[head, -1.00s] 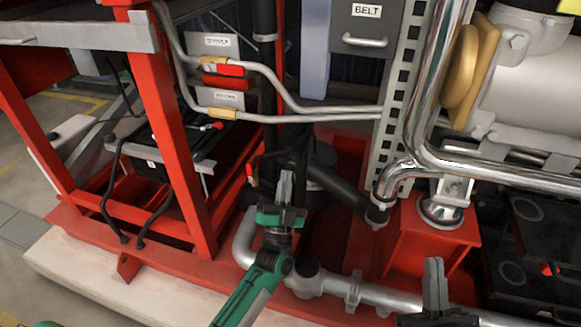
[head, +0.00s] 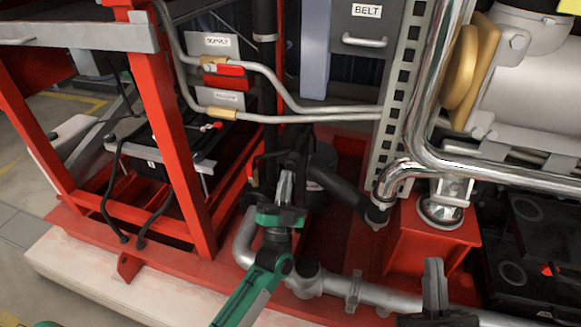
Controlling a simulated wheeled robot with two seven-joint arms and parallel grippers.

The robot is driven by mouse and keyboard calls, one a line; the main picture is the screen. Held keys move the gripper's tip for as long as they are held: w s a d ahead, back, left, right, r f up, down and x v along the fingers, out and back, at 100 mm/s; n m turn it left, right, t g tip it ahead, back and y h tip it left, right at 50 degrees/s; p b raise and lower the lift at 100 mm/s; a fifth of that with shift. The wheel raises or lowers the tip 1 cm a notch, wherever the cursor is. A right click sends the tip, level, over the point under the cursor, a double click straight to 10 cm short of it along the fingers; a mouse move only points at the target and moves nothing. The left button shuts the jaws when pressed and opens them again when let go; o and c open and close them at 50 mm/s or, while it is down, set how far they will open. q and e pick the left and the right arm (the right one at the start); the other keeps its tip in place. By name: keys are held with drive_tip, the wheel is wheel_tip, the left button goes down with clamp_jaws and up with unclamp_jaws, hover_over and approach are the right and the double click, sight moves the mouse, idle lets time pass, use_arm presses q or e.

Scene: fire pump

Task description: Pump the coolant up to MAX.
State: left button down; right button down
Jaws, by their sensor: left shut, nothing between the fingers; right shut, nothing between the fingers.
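My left gripper (head: 285,187) is shut and empty, pointing up into the dark area behind the red base frame. It is in front of a dark upright part (head: 291,150), and I cannot tell whether it touches that part. A black cylinder (head: 322,160) stands just right of it, with a thick dark pipe (head: 345,195) running down to the right. My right gripper (head: 434,272) is shut and empty at the lower right, in front of the silver pipe. I cannot make out a coolant level, a MAX mark or a clear pump handle.
Red frame posts (head: 178,130) and a black battery-like box (head: 150,150) stand at left. A silver lower pipe (head: 355,290), a red pedestal (head: 430,240) and a grey BELT box (head: 365,25) flank the grippers.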

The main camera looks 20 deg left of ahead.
use_arm(q)
drive_tip(key=shift+w, duration=0.1)
idle(0.4)
drive_tip(key=shift+w, duration=0.35)
drive_tip(key=shift+w, duration=1)
idle(0.9)
drive_tip(key=shift+s, duration=0.15)
drive_tip(key=shift+s+p, duration=0.55)
drive_tip(key=shift+s, duration=0.75)
